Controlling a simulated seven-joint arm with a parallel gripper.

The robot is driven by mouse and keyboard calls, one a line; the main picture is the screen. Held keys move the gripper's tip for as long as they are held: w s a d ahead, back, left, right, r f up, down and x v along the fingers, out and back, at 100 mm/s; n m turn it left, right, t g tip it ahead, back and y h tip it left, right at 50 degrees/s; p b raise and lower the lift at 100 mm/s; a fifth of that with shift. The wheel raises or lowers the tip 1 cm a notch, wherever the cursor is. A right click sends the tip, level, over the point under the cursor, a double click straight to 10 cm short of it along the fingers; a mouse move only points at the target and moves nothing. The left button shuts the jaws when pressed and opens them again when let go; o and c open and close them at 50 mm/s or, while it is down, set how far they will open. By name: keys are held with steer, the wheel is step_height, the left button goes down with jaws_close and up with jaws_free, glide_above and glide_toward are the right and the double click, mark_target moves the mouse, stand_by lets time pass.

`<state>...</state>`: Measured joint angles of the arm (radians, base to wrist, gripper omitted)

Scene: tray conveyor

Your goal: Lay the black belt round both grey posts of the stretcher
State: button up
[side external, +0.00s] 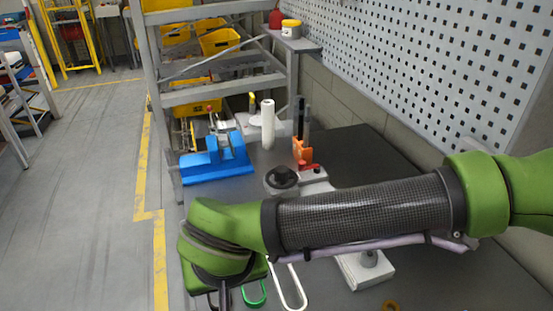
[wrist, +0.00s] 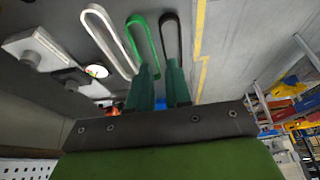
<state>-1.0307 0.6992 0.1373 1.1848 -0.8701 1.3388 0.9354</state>
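The black belt (wrist: 164,29) is a long narrow loop in the wrist view, lying on the grey surface right of the green belt (wrist: 135,32). Its lower end is hidden behind a finger. My gripper (wrist: 162,68) is open, with its two dark green fingers apart and the belts beyond their tips. In the side view my wrist covers much of this area, so I cannot tell the height of the fingertips. A white block with a short grey post (side external: 370,258) stands partly behind my arm. I cannot make out both stretcher posts clearly.
A white belt (side external: 289,288) lies beside the green one. Behind my arm stand a black round knob (side external: 282,176), a white cylinder (side external: 268,124), an orange clamp-like part (side external: 302,151) and a blue fixture (side external: 217,162). A perforated panel (side external: 440,70) borders the table.

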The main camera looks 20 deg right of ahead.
steer(key=x, duration=1.6)
steer(key=shift+f, duration=0.1)
jaws_close()
